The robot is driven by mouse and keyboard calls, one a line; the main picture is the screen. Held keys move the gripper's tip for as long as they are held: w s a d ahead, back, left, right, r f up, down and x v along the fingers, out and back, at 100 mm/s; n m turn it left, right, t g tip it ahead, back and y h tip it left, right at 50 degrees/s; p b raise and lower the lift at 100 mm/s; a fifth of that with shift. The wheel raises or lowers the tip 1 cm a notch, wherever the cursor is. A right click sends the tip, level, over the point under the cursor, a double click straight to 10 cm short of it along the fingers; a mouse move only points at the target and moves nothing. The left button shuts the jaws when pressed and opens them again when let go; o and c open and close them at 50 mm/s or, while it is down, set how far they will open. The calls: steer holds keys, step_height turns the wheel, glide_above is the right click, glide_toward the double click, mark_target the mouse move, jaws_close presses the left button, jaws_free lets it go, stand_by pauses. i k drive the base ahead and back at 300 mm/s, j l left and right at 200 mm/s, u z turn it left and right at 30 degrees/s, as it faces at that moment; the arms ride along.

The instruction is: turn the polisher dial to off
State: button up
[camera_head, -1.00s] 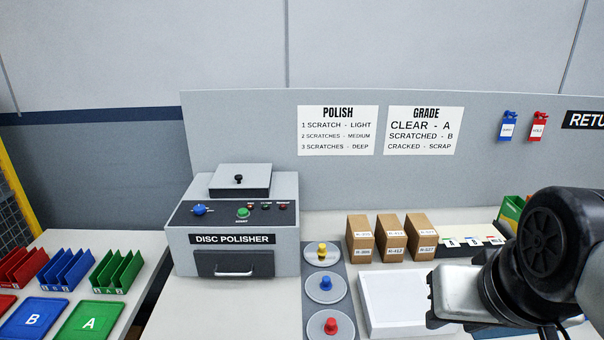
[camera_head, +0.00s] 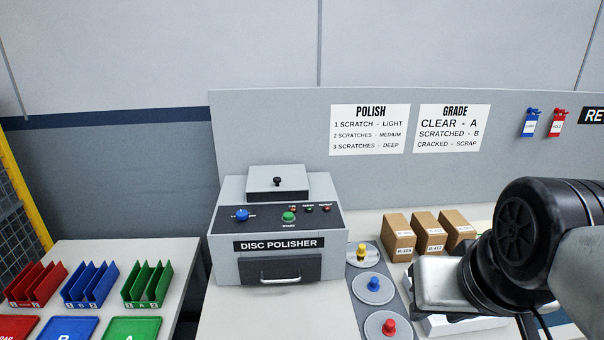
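The disc polisher (camera_head: 266,245) is a grey box on the bench, left of centre, with a black sloped control panel. Its dial (camera_head: 241,215) is a blue knob at the panel's left; its exact setting is too small to read. A green start button (camera_head: 289,217) and several small lamps sit to the right of the dial. The lid is down and the front drawer looks shut. My gripper (camera_head: 422,283) is at the lower right, well to the right of the polisher and apart from it. Its fingertips do not show clearly, so its opening cannot be told.
Discs with yellow, blue and red knobs (camera_head: 388,327) lie on a grey strip right of the polisher. Cardboard boxes (camera_head: 399,238) and a white tray (camera_head: 465,326) stand near my arm. Red, blue and green racks (camera_head: 148,285) are on the left table. Bench in front of the polisher is clear.

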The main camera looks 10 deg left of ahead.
mark_target(243, 214)
steer(key=j, duration=2.05)
